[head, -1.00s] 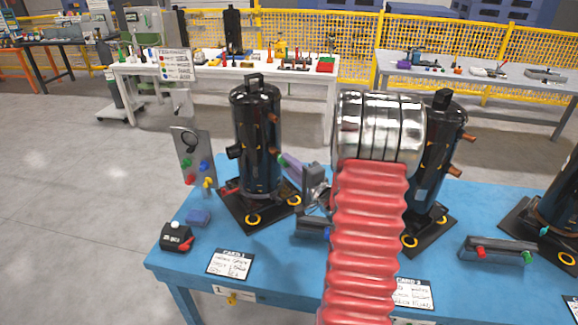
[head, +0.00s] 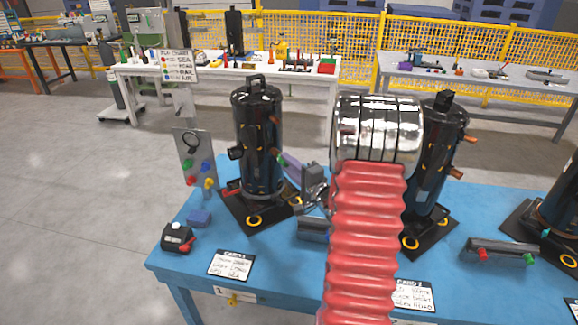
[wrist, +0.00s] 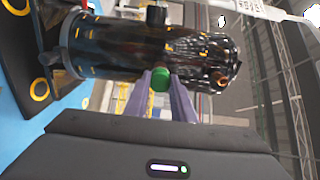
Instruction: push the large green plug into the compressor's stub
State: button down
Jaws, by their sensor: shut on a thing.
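The black compressor (head: 258,140) stands upright on a dark base plate at the left of the blue table. It lies sideways in the wrist view (wrist: 110,50). My gripper (head: 288,162) is at its right side, with purple fingers pointing at its wall. In the wrist view, my gripper (wrist: 161,82) is shut on the large green plug (wrist: 160,78), held at the fingertips in front of the compressor's side. The stub behind the plug is hidden, so I cannot tell whether the plug touches or enters it. A copper stub (wrist: 222,84) shows nearer the compressor's top.
A second black compressor (head: 436,150) stands to the right, partly behind my red arm. A grey panel with coloured plugs (head: 194,160), a small black box (head: 177,238) and a card (head: 231,264) are at the table's left. Bare blue table (head: 275,275) shows in front.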

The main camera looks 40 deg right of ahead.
jog(key=shift+w+d, duration=0.15)
jog(key=shift+w, duration=0.8)
dwell(0.9)
jog(key=c, duration=1.4)
grip_release()
jog(key=shift+s, duration=0.1)
jog(key=s+a, duration=0.1)
jog(key=s, duration=1.2)
jog(key=shift+s+a, duration=0.25)
jog(key=shift+a, duration=0.15)
